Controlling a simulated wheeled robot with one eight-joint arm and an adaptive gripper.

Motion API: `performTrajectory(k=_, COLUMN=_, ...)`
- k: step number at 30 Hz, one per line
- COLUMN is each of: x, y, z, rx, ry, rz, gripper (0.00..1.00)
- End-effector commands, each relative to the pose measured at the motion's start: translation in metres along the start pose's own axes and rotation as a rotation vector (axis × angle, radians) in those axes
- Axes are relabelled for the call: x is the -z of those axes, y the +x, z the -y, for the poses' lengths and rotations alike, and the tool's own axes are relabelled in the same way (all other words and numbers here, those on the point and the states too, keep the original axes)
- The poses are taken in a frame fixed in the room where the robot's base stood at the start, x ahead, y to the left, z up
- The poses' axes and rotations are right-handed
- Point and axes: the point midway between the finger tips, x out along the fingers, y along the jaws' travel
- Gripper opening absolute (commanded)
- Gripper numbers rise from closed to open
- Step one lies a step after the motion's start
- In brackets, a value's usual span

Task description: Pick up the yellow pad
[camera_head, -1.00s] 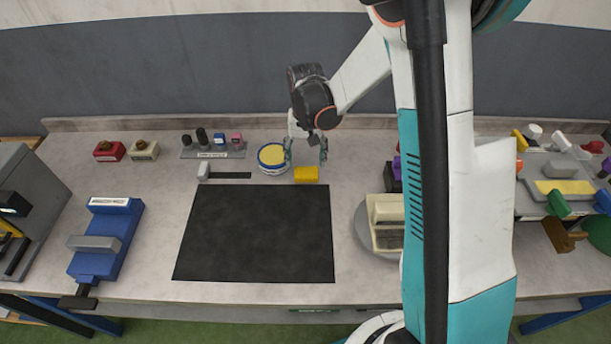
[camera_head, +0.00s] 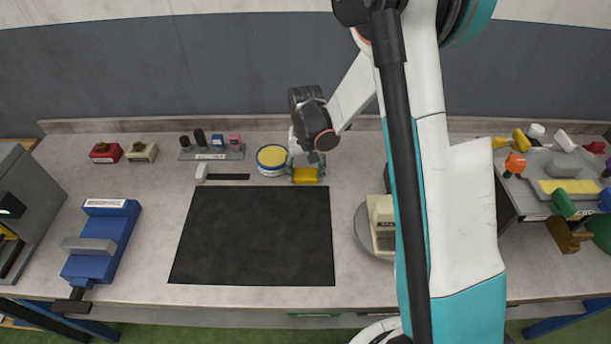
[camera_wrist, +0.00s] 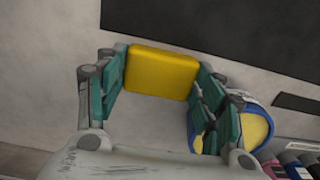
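The yellow pad (camera_head: 305,176) is a small rounded block lying on the bench just behind the black mat. In the wrist view, the yellow pad (camera_wrist: 160,73) sits between the two teal fingers. My gripper (camera_head: 306,168) is low over it, with one finger at each side; the gripper (camera_wrist: 158,85) looks open around the pad. The fingertips are very close to the pad's sides, and I cannot tell whether they touch. The pad appears to rest on the bench.
A round blue-and-white tin (camera_head: 271,169) with a yellow top stands close left of the gripper. The black mat (camera_head: 252,235) is bare. A blue vise-like fixture (camera_head: 103,245) is at left, a round turntable (camera_head: 366,238) at right. A block rack (camera_head: 213,154) stands back left.

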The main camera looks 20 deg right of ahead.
Motion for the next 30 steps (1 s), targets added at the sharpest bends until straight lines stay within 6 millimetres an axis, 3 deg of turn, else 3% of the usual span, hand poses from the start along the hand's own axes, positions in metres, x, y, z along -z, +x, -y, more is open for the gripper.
performTrajectory(k=10, x=0.000, y=-0.002, z=0.000, rx=0.000, ry=0.000, rz=0.000, gripper=0.42)
performTrajectory(k=16, x=0.000, y=-0.016, z=0.000, rx=0.000, ry=0.000, rz=0.000, gripper=0.42)
performTrajectory(k=23, x=0.000, y=-0.059, z=0.000, rx=0.000, ry=0.000, rz=0.000, gripper=0.42)
performTrajectory(k=30, x=0.000, y=-0.122, z=0.000, rx=0.000, ry=0.000, rz=0.000, gripper=0.42)
